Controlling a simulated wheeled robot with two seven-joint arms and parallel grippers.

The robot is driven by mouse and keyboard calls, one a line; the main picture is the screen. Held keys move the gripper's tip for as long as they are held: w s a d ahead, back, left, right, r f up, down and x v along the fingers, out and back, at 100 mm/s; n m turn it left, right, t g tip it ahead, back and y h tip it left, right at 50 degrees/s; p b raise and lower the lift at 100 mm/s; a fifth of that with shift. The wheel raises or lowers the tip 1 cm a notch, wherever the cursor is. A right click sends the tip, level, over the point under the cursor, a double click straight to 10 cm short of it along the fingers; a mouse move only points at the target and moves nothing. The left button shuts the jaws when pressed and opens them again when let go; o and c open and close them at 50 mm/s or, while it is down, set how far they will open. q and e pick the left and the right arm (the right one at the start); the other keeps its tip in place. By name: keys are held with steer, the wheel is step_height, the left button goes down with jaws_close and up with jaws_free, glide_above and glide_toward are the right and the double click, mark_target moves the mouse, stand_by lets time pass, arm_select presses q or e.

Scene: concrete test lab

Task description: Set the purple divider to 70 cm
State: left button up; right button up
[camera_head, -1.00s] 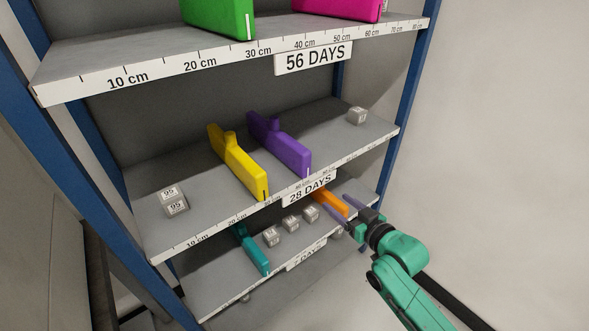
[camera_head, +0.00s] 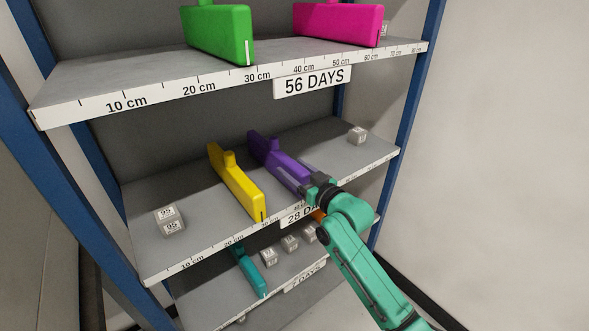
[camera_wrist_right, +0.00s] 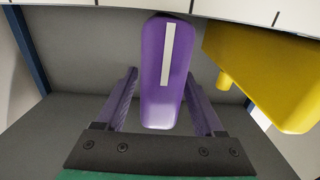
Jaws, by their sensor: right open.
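The purple divider (camera_head: 271,153) stands on the middle shelf (camera_head: 185,187), to the right of the yellow divider (camera_head: 237,181). My right gripper (camera_head: 299,179) is at its front end and hides that end in the head view. In the right wrist view, the purple divider (camera_wrist_right: 163,95) with its white stripe lies between the two open fingers, with a gap on each side. The shelf's scale strip (camera_head: 190,263) reads 10 cm and 20 cm at the left. My gripper and arm cover the strip near the purple divider. My left gripper is not in view.
A small grey cube (camera_head: 357,135) sits on the middle shelf, right of the purple divider, with clear shelf between them. The upper shelf (camera_head: 150,72) is overhead, with green and pink dividers.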

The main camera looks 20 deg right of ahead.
jaws_close()
stand_by(1.4)
